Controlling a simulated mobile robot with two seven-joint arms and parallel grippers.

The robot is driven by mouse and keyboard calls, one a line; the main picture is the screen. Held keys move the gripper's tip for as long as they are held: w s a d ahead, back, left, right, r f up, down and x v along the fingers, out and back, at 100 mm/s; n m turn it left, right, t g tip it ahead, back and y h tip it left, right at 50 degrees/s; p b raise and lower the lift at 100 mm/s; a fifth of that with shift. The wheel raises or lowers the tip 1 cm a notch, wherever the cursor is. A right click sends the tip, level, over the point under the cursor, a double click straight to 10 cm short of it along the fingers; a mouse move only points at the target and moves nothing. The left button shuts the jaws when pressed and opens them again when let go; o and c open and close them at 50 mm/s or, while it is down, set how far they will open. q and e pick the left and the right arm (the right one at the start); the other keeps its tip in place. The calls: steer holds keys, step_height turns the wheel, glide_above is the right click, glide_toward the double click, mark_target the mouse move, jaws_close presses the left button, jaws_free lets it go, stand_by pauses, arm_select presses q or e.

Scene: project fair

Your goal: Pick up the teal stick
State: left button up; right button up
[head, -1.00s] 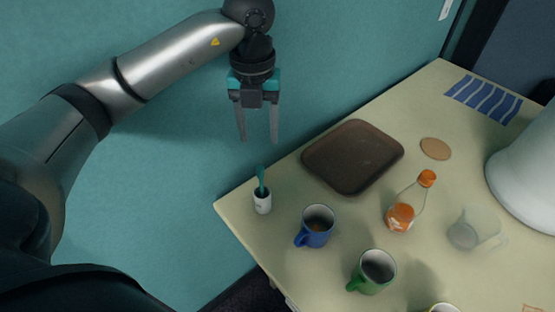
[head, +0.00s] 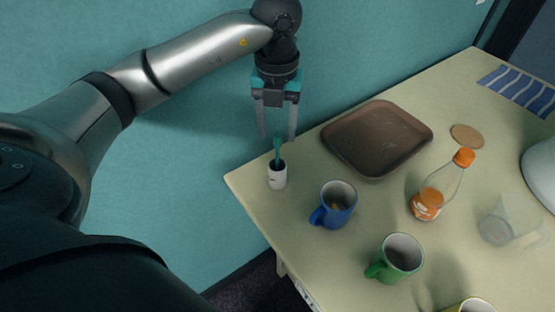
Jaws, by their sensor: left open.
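The teal stick (head: 277,150) stands upright, leaning slightly, in a small white cup (head: 277,177) near the left corner of the table. Its lower end is hidden inside the cup. My left gripper (head: 277,137) points down with its two fingers apart and empty. In the picture its fingertips lie just above and around the stick's top end; I cannot tell how far apart in depth they are. My right gripper is not in view.
A blue mug (head: 338,204) stands close right of the white cup, with a green mug (head: 400,257) nearer. A brown tray (head: 377,138) lies behind. An orange-capped bottle (head: 440,187), a clear cup (head: 500,228) and a coaster (head: 467,136) are farther right.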

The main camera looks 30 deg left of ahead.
mark_target(277, 147)
arm_select(q)
steer(key=shift+f+b, duration=2.2)
steer(key=shift+f, duration=0.75)
jaws_close()
